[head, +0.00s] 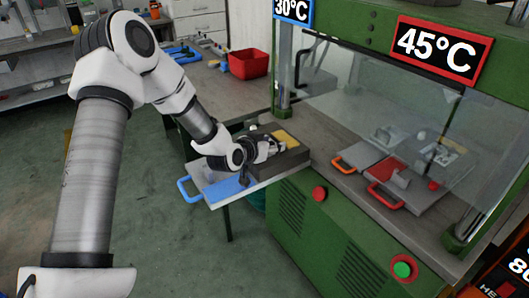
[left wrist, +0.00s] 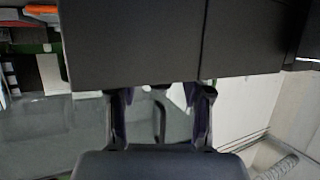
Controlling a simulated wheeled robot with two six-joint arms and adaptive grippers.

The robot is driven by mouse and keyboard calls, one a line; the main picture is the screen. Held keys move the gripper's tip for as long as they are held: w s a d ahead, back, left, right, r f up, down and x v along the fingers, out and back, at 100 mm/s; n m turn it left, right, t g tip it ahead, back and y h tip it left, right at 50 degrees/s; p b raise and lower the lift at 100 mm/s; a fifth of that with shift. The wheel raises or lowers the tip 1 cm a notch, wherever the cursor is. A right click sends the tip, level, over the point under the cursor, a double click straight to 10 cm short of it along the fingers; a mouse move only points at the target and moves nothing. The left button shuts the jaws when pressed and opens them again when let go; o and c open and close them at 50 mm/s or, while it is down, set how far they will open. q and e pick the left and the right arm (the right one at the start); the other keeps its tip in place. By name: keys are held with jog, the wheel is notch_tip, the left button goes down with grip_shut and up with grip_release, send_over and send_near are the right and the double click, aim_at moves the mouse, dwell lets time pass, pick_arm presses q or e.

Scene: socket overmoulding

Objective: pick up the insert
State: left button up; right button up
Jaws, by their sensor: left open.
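My left gripper (head: 270,147) is at the dark grey box (head: 292,159) on the small side table by the green press. It also shows in the left wrist view (left wrist: 160,92), with its two fingers apart. A narrow dark piece with a pale top (left wrist: 160,112) shows between the fingers; I cannot tell whether it is the insert or whether the fingers touch it. A large dark surface fills the upper middle of the left wrist view. No insert can be picked out for sure in the head view. My right gripper is not in view.
A blue-handled plate (head: 226,189) lies beside the box, and a yellow piece (head: 285,138) lies at the box. Orange-handled (head: 358,157) and red-handled (head: 395,178) plates lie inside the press (head: 330,225). A red bin (head: 249,64) stands on the bench behind.

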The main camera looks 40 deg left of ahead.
pick_arm(q)
jog(key=shift+s, duration=0.1)
jog(key=shift+c, duration=1)
grip_shut()
jog(key=shift+r, duration=0.1)
